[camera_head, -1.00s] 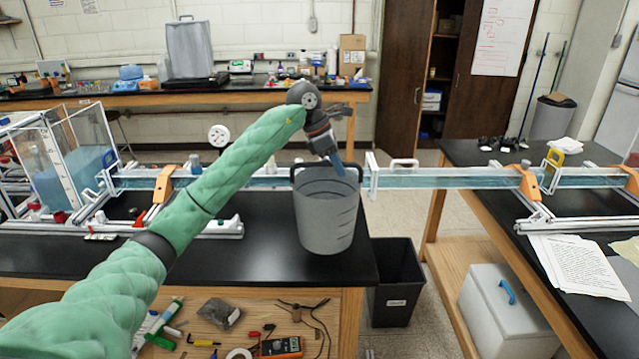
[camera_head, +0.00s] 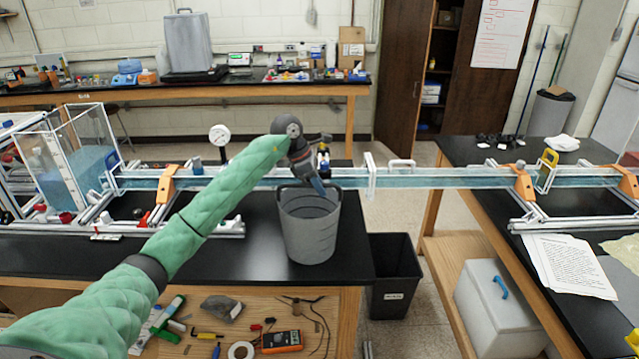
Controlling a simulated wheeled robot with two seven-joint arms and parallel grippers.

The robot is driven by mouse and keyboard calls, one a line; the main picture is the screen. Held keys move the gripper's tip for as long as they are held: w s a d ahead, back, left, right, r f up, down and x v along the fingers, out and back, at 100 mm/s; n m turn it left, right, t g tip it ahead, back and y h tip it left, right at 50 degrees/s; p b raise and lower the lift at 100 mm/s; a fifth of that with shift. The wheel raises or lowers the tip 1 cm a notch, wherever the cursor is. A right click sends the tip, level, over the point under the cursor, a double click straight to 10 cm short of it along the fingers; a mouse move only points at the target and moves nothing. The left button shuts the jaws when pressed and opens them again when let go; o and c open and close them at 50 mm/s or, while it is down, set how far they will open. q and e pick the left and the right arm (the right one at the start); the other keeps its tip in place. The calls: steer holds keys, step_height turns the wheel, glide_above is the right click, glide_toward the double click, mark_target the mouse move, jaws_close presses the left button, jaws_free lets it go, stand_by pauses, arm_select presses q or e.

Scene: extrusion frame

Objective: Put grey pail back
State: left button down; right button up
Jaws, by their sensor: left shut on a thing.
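The grey pail (camera_head: 310,232) is upright over the right end of the left black bench (camera_head: 205,259), near its front edge. I cannot tell whether its base touches the bench top. My left gripper (camera_head: 319,187) reaches in from the left and points down at the pail's far rim. It is shut on the pail there; the fingertips are partly hidden by the rim. My right gripper is not in view.
A long clear water channel (camera_head: 440,178) runs just behind the pail and spans the gap to the right bench. A black bin (camera_head: 394,278) stands on the floor in that gap. Loose tools and a multimeter (camera_head: 282,341) lie on the lower shelf.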

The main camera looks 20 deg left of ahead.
arm_select(q)
steer(key=shift+f, duration=0.25)
stand_by(0.3)
steer(key=c, duration=1.5)
jaws_free()
steer(key=shift+o, duration=0.2)
